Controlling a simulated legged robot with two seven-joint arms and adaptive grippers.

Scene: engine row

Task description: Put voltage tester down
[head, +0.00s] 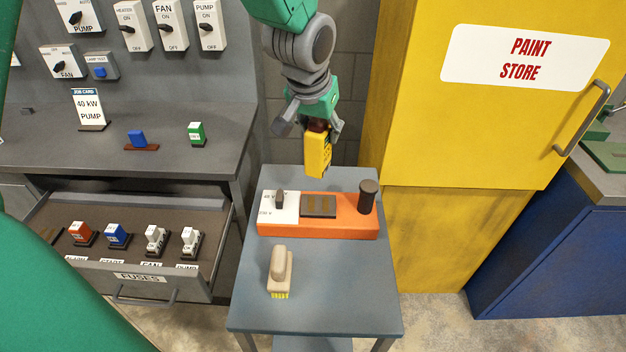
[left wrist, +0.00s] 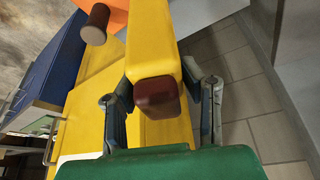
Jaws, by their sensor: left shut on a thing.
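The voltage tester (head: 318,154) is a yellow block with a dark red end. My left gripper (head: 318,122) is shut on its upper end and holds it roughly upright, above or behind the back edge of the small grey table (head: 330,285). I cannot tell the exact gap to the table. In the left wrist view the tester (left wrist: 153,40) sits between the two fingers (left wrist: 160,103), its dark red end towards the camera. My right gripper is not in view.
On the table, an orange unit (head: 340,228) with a switch and a dark knob lies behind a brush (head: 280,270). The table's front right is clear. An open fuse drawer (head: 140,278) stands at left, a yellow paint cabinet (head: 470,120) at right.

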